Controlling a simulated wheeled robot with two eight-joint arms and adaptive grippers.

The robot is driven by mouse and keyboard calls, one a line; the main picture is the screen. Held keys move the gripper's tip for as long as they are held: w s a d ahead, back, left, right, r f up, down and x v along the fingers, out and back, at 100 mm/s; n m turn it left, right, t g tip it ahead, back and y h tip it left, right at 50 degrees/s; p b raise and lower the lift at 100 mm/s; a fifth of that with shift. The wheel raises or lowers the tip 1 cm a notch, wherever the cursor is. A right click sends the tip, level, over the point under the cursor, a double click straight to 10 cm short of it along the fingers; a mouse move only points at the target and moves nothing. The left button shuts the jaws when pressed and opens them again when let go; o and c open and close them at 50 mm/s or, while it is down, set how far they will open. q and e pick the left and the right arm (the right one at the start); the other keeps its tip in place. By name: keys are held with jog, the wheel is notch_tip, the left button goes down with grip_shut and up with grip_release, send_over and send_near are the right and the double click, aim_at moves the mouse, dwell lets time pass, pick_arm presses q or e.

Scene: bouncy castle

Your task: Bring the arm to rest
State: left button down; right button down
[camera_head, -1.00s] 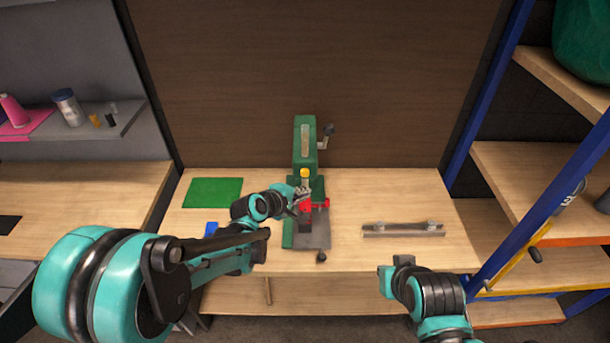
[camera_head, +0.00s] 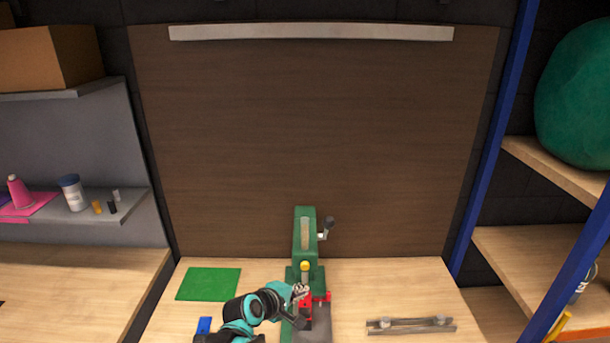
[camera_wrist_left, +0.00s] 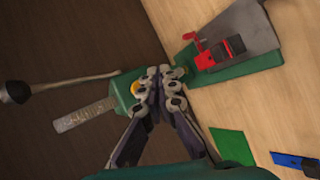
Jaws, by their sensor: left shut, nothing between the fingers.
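My left gripper (camera_head: 299,292) is at the green press (camera_head: 305,235) on the wooden bench, close in front of its column beside the yellow knob (camera_head: 305,266). In the left wrist view the gripper's fingers (camera_wrist_left: 167,84) are together with nothing between them, and they overlap the press in the picture. I cannot tell whether they touch it. A red clamp part (camera_wrist_left: 212,56) sits at the press's base. My right gripper is not in view.
A green mat (camera_head: 208,284) and a blue item (camera_head: 204,325) lie to the left on the bench. A metal bar with knobs (camera_head: 411,325) lies to the right. A blue-framed shelf (camera_head: 494,135) stands at right. A brown panel (camera_head: 310,130) backs the bench.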

pick_arm(q)
jog(key=s+a+f+m+y+b, duration=0.2)
jog(key=s+a+m+b, duration=0.1)
jog(key=s, duration=0.5)
jog(key=s+a+f+m+g+y+b, duration=0.1)
jog(key=s+a+f+m+y+b, duration=0.1)
jog(key=s+a, duration=0.6)
jog(key=s+a+f+m+g+y+b, duration=0.1)
jog(key=s+a+f+m+b, duration=0.3)
jog(key=s, duration=0.5)
jog(key=a+m+y+b, duration=0.1)
jog(key=m+b, duration=0.1)
jog(key=m, duration=0.1)
jog(key=shift+s+a+f, duration=0.2)
jog(key=shift+s+a, duration=0.15)
jog(key=shift+a, duration=0.05)
